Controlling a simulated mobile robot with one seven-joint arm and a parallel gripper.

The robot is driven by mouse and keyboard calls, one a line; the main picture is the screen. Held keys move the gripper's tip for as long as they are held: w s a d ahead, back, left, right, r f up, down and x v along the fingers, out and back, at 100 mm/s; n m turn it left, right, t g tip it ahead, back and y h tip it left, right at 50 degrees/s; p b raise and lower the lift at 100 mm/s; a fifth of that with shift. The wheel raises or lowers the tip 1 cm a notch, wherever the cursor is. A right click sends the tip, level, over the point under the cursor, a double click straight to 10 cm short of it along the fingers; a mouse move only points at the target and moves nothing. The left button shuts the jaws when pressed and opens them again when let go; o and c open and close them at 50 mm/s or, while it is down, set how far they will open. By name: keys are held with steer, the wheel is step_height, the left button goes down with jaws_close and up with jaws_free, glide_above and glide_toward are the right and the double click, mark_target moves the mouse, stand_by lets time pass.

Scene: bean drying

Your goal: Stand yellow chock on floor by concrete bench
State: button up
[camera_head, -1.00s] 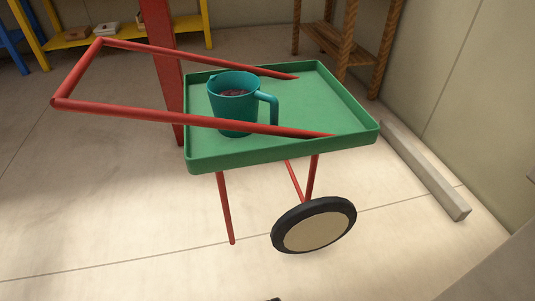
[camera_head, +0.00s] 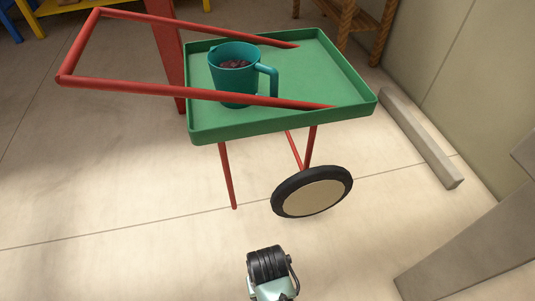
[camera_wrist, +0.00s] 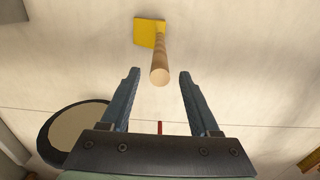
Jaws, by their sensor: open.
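The yellow chock (camera_wrist: 150,32) lies at the top of the wrist view, on or near the pale floor. A round wooden handle (camera_wrist: 161,58) runs from it toward me. My gripper (camera_wrist: 158,74) is open and empty. The handle's near end shows between the fingertips with space on both sides; I cannot tell its depth. A grey slab-like piece (camera_head: 455,262), likely the concrete bench, enters the head view at lower right, mostly cut off. The chock does not show in the head view.
A green cart (camera_head: 330,100) with red handles holds a teal jug (camera_head: 233,72) of beans. Its black-rimmed wheel (camera_head: 311,191) also shows in the wrist view (camera_wrist: 75,136). A grey beam (camera_head: 422,137) lies by the wall.

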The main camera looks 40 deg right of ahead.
step_height(320, 180, up, 4)
steer(key=shift+r+p, duration=0.25)
steer(key=shift+p, duration=0.55)
steer(key=w+r+n+t+h, duration=0.25)
steer(key=w+r+t, duration=0.65)
steer(key=w+r, duration=1.1)
steer(key=w+a+r+t, duration=0.1)
steer(key=w+r+t, duration=0.15)
steer(key=r, duration=0.55)
steer(key=w+a+r+t, duration=0.2)
steer(key=w+r, duration=0.1)
steer(key=r, duration=0.5)
steer(key=s+a+r+n+t, duration=0.1)
steer(key=a+r+t, duration=0.25)
steer(key=r, duration=0.85)
steer(key=s+a+r+n+t, duration=0.1)
steer(key=s+a+r+t, duration=0.3)
steer(key=r, duration=0.7)
steer(key=s+a+r+n+t+y, duration=0.1)
steer(key=s+a+r+t, duration=0.3)
steer(key=r, duration=0.9)
steer(key=s+t+y, duration=0.1)
steer(key=s+t, duration=0.1)
steer(key=s, duration=0.2)
steer(key=shift+r+n, duration=0.2)
steer(key=shift+n, duration=0.15)
